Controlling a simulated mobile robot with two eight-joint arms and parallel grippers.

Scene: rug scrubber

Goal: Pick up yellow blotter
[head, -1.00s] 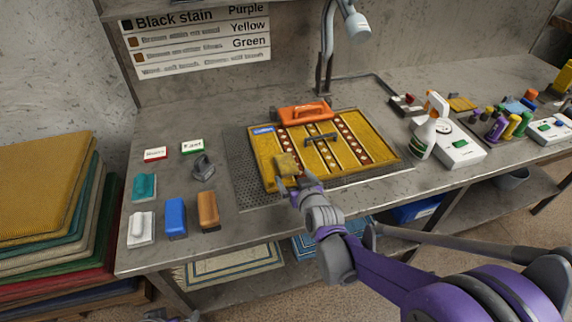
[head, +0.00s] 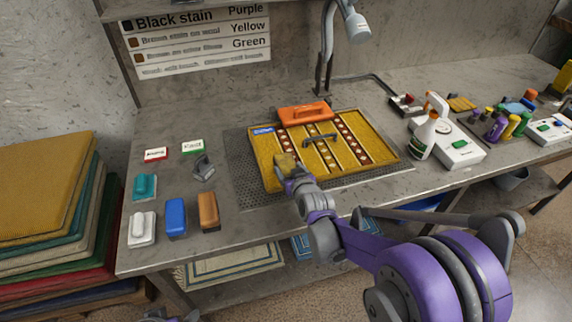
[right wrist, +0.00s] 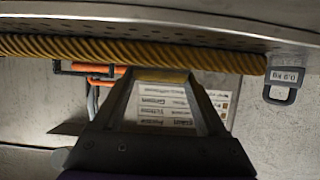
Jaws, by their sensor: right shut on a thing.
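The yellow blotter (head: 285,160) is a small yellow block at the front left of the yellow patterned rug (head: 325,172) on the workbench. My right gripper (head: 290,170) reaches it from the front and is shut on it. In the right wrist view, a strip of yellow shows between the fingertips (right wrist: 160,76), close to the rug's edge. The fingers hide part of the blotter in the head view. Only a small part of my left gripper (head: 172,316) shows at the bottom edge, so its jaws cannot be made out.
An orange-handled tool (head: 305,114) and a dark handle (head: 320,140) lie on the rug. Blue (head: 175,218) and orange (head: 208,211) blocks stand to the left. A spray bottle (head: 427,130) and a white device (head: 460,150) stand to the right.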

